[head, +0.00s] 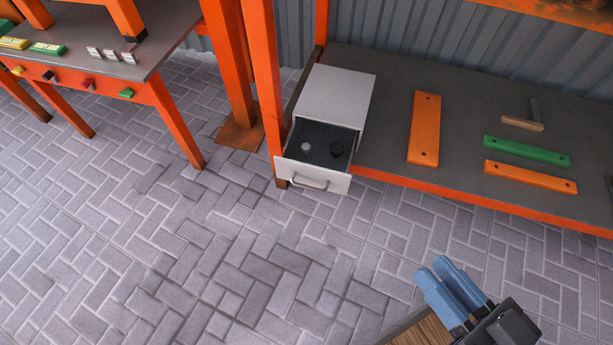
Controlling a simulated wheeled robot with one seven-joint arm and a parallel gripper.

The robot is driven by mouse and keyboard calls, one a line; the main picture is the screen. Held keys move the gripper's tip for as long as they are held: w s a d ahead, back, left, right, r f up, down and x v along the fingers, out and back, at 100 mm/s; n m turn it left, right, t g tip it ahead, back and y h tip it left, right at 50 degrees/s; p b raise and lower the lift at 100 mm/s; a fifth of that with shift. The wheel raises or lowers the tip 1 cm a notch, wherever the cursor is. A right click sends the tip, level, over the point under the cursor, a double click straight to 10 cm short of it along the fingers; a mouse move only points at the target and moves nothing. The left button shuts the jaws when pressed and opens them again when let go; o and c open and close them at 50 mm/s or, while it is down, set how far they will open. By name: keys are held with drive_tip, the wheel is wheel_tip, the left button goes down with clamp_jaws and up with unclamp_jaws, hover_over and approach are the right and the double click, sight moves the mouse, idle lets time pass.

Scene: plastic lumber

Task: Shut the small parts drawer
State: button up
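The small parts drawer (312,177) is pulled out of a white cabinet (335,97) at the left end of a low grey shelf. Its white front with a curved handle (308,183) juts past the shelf's front edge. Inside the dark drawer lie a light round part (306,146) and a black round part (337,149). My gripper (437,271), with blue fingers, is at the lower right, well apart from the drawer. The fingers lie close side by side in this view, and I cannot tell whether there is a gap between them.
The orange-edged shelf (390,160) holds orange and green planks and a hammer-like tool (523,123). An orange post (264,80) stands just left of the cabinet. A grey workbench (150,45) is at upper left. The paved floor (230,260) before the drawer is clear.

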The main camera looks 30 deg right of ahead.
drive_tip(key=w+f+m+t, duration=0.1)
drive_tip(key=w+f+m, duration=0.1)
drive_tip(key=w+a+f+m+t+h, duration=0.1)
drive_tip(key=w+f+m, duration=0.2)
drive_tip(key=w+f+m+t+h, duration=0.1)
drive_tip(key=w+f+m, duration=0.1)
drive_tip(key=w, duration=0.1)
drive_tip(key=shift+a+f+m, duration=0.15)
drive_tip(key=shift+f+m, duration=0.2)
drive_tip(key=shift+m, duration=0.05)
clamp_jaws()
drive_tip(key=m+g+h+b, duration=0.1)
drive_tip(key=m+g+h, duration=0.6)
drive_tip(key=m+h, duration=0.7)
approach(309, 168)
drive_tip(key=w+d+m+y+b, duration=0.1)
drive_tip(key=w+d+r+m+y, duration=0.1)
drive_tip(key=d, duration=0.1)
drive_tip(key=w+d+r+m+y+b, duration=0.1)
drive_tip(key=w+d, duration=0.1)
drive_tip(key=shift+d+b, duration=0.2)
drive_tip(key=shift+b, duration=0.15)
